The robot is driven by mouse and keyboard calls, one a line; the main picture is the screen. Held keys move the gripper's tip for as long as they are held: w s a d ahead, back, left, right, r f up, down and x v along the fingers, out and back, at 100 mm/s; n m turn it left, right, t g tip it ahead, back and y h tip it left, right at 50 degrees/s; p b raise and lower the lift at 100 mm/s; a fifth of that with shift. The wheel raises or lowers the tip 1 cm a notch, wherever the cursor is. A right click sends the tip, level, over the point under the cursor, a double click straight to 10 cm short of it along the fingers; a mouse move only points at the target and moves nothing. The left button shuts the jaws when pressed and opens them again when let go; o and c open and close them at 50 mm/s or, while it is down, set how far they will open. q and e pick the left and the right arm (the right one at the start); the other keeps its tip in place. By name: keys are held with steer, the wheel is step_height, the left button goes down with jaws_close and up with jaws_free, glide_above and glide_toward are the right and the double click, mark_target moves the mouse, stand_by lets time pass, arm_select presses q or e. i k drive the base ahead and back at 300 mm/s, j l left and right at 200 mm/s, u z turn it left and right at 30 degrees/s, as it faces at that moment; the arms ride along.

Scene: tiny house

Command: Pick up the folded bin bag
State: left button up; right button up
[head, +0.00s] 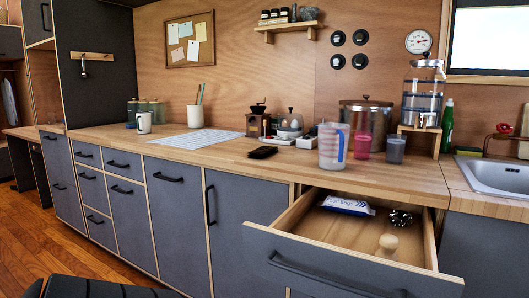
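A small flat black item (263,152), which looks like the folded bin bag, lies on the wooden counter (215,162) near its front edge. It is left of the clear measuring jug and behind the open drawer. Neither of my grippers shows in the head view.
The open drawer (345,283) juts out below the counter, holding a blue and white packet (346,205), a shiny metal item (400,218) and a wooden-topped item (388,243). A measuring jug (332,147), pink cup (363,146) and coffee grinder (257,122) stand nearby.

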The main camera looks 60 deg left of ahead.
mark_target(263, 151)
steer(key=i+j+u, duration=0.1)
steer(key=u, duration=0.35)
steer(key=i+u, duration=0.15)
steer(key=u, duration=0.3)
steer(key=i+u, duration=0.15)
steer(key=u, duration=1)
steer(key=j+z, duration=0.15)
steer(key=z, duration=0.3)
steer(key=j+z, duration=0.15)
steer(key=z, duration=0.35)
steer(key=j+z, duration=0.15)
steer(key=z, duration=0.3)
steer(key=j+z, duration=0.15)
steer(key=z, duration=0.35)
steer(key=k+j+z, duration=0.25)
steer(key=j+z, duration=0.2)
steer(key=k+j+z, duration=0.75)
steer(key=k+j, duration=0.4)
